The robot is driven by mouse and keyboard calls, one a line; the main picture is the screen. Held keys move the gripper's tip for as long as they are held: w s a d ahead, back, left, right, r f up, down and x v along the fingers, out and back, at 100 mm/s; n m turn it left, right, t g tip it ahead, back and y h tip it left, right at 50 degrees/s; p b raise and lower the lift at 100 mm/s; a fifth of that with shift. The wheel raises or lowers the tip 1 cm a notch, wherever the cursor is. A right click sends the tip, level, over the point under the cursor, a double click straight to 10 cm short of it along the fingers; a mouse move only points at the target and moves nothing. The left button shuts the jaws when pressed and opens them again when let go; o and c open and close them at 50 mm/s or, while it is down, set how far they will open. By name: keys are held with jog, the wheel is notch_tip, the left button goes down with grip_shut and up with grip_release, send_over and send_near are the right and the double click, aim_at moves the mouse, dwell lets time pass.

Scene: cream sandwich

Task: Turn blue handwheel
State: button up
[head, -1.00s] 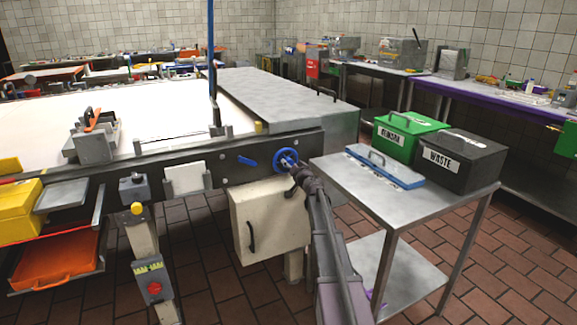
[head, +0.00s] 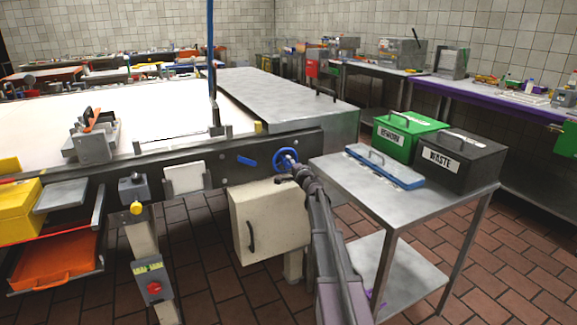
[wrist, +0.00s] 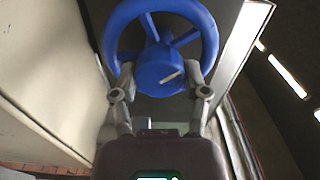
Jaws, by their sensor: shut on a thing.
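The blue handwheel (head: 279,158) is mounted on the dark side rail of the conveyor in the head view. In the wrist view the blue handwheel (wrist: 158,68) fills the upper middle, with its rim, spokes and hub showing. A light mark sits on the hub. My gripper (wrist: 158,80) reaches it from below, with one finger on each side of the hub and lower rim. The fingers are shut on the wheel. In the head view my gripper (head: 294,166) is at the wheel's right side and partly hides it.
A cream box (head: 262,222) hangs below. A metal cart (head: 400,205) at right carries a green REWORK bin (head: 408,137), a black WASTE bin (head: 462,160) and a blue-edged tray (head: 385,168).

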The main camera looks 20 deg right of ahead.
jog(key=m, duration=0.7)
jog(key=shift+w, duration=0.1)
jog(key=m, duration=0.6)
jog(key=shift+m, duration=0.4)
jog(key=o, duration=1.1)
jog(key=shift+o, duration=0.2)
jog(key=s, duration=1.2)
jog(key=shift+d, duration=0.15)
